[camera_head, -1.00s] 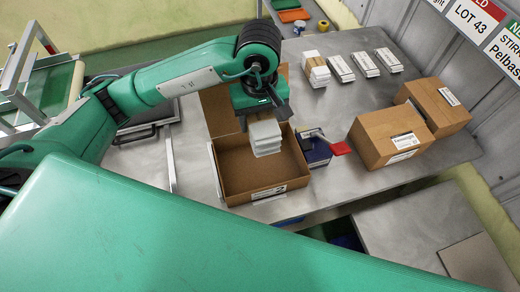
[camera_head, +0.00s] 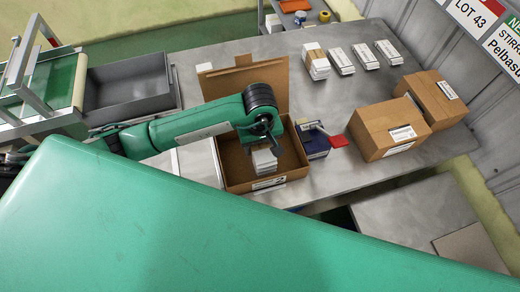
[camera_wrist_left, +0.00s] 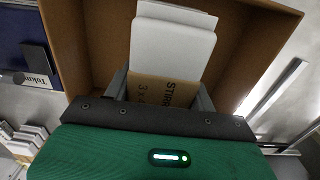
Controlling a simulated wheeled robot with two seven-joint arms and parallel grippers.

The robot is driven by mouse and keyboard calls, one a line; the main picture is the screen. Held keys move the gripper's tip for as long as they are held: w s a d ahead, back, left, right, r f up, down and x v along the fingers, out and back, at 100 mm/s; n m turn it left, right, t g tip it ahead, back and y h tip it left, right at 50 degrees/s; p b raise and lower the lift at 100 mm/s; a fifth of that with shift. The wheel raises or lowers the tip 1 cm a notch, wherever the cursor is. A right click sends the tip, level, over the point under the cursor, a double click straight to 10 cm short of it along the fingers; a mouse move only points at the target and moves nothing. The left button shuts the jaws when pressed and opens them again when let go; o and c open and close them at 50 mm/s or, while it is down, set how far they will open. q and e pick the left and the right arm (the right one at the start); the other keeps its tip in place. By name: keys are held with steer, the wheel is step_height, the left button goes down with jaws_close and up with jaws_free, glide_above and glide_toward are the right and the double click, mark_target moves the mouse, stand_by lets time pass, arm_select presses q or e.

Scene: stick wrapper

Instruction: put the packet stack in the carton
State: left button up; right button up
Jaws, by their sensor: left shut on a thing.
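The open brown carton (camera_head: 234,166) stands on the metal table with its back flap raised. The white packet stack (camera_head: 264,160) is within the carton's opening, toward its right side. My left gripper (camera_head: 262,143) is shut on the stack from above. In the left wrist view, the stack (camera_wrist_left: 174,42) has a brown printed band between the fingers, and the carton's walls (camera_wrist_left: 96,40) surround it. I cannot tell whether the stack touches the carton floor. My right gripper is not in view.
A dark blue box (camera_head: 314,145) with a red-ended tool stands just right of the carton. Two closed brown cartons (camera_head: 385,125) are farther right. Several white packet stacks (camera_head: 341,60) stand in a row at the back. The table between is clear.

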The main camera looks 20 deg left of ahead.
arm_select(q)
step_height(320, 180, down, 4)
steer(key=shift+r+p, duration=0.2)
steer(key=shift+p, duration=0.15)
steer(key=shift+f, duration=0.3)
steer(key=o, duration=1.1)
steer(key=shift+c, duration=0.2)
